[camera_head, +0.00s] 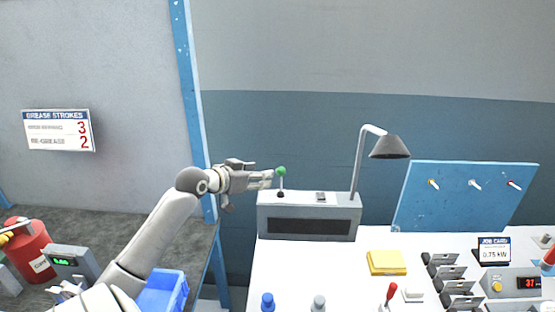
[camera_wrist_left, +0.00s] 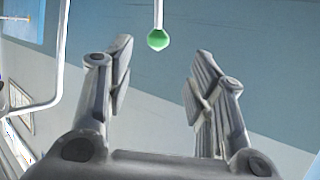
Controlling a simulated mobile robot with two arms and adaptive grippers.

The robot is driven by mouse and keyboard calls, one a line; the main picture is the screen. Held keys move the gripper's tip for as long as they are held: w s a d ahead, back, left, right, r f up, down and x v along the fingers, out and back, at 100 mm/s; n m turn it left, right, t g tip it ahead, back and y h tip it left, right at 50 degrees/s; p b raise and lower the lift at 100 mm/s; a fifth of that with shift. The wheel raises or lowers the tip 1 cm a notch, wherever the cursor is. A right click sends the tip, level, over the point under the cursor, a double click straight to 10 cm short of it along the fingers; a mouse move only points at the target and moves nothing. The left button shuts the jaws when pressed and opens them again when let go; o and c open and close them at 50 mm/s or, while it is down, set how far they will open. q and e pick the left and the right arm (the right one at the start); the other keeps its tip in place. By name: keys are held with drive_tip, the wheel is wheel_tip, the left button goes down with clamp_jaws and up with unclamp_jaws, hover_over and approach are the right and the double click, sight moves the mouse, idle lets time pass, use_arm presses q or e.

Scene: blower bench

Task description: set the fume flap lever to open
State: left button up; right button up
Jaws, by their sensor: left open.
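The lever with a green ball knob (camera_head: 281,171) stands upright on top of a grey box (camera_head: 308,228) with a dark front slot, near the box's left end. No open or closed marking for it is readable. My left gripper (camera_head: 268,179) is just left of the knob, pointing right. In the left wrist view the gripper (camera_wrist_left: 160,70) is open and empty. The green knob (camera_wrist_left: 158,39) hangs in that view ahead of the gap between the fingers. My right gripper is not in view.
A lamp (camera_head: 389,147) rises behind the box's right end. A blue board (camera_head: 465,195) with several small levers stands at the back right. A yellow pad (camera_head: 387,263), a red-handled lever (camera_head: 390,294) and bottles are on the white bench.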

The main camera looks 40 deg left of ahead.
sight(278, 171)
use_arm(q)
drive_tip(key=x, duration=0.2)
drive_tip(key=p+x, duration=0.1)
drive_tip(key=x, duration=0.2)
drive_tip(key=p+x, duration=0.1)
drive_tip(key=x, duration=0.2)
drive_tip(key=shift+w+d+r, duration=0.1)
drive_tip(key=shift+w+r, duration=0.1)
drive_tip(key=shift+w, duration=0.2)
drive_tip(key=shift+w+f, duration=0.2)
drive_tip(key=shift+w, duration=0.35)
drive_tip(key=shift+w+f, duration=0.2)
drive_tip(key=shift+w, duration=0.1)
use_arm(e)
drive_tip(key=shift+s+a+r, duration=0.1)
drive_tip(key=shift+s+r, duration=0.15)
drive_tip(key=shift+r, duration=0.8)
use_arm(q)
clamp_jaws()
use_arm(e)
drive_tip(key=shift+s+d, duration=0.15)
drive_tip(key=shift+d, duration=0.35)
